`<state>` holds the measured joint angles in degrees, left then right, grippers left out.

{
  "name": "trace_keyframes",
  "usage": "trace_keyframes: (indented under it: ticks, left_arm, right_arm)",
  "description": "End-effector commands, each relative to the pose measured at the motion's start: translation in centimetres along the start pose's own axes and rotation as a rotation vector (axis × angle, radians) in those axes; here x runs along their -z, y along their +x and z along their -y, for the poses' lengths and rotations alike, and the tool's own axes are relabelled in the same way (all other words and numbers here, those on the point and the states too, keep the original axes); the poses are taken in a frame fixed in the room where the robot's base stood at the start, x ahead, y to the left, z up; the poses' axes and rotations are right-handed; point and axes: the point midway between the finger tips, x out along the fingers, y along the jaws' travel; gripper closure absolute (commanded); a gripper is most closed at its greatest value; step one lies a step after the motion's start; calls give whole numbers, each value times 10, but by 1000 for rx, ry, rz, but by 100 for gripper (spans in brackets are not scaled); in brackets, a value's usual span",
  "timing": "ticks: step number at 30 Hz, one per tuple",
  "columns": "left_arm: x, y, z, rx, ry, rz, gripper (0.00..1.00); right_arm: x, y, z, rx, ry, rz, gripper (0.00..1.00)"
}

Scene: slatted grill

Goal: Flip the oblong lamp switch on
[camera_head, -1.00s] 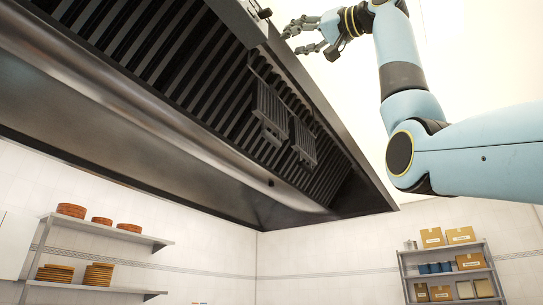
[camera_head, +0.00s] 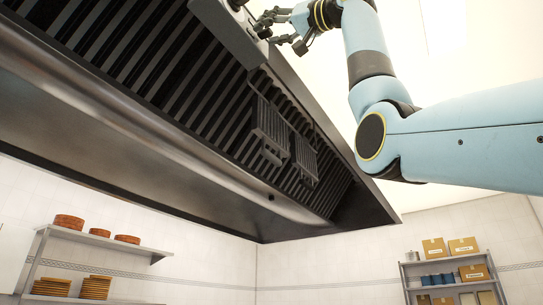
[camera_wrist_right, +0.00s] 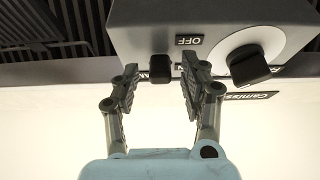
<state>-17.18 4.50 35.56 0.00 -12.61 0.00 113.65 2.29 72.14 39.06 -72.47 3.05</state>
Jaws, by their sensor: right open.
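A grey control box (camera_head: 228,35) is fixed at the hood's upper edge. The wrist view shows its face with a small black oblong switch (camera_wrist_right: 160,69), an upside-down "OFF" label (camera_wrist_right: 189,40) beside it and a round black knob (camera_wrist_right: 250,65) on a pale dial to the right. My right gripper (camera_head: 264,29) is open and empty at the box. In the wrist view, the right gripper's fingers (camera_wrist_right: 160,80) stand on either side of the switch; I cannot tell whether they touch it. The switch's position is unclear. My left gripper is not in view.
The dark slatted hood (camera_head: 200,205) fills the upper left, with two handled filter panels (camera_head: 270,135) hanging from its slats. A wall shelf (camera_head: 105,247) with brown stacks and a rack (camera_head: 450,272) with boxes stand far below. Open room lies right of the hood.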

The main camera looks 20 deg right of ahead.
Motion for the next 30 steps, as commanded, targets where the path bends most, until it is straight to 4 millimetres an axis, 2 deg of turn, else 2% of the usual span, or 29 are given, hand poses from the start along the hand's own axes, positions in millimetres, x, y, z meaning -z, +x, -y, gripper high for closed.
trace_keyframes:
  ticks: [7, 17, 25, 30]
  left_arm:
    - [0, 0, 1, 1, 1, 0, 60]
    - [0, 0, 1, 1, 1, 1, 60]
    - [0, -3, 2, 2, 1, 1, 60]
    - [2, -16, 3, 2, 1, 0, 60]
  right_arm:
    - [-1, 0, 0, 0, 0, 0, 57]
    - [0, 0, 0, -1, 0, 0, 100]
    - [2, 1, 0, -1, 0, 12, 100]
    - [7, 2, 0, -1, 0, 72, 100]
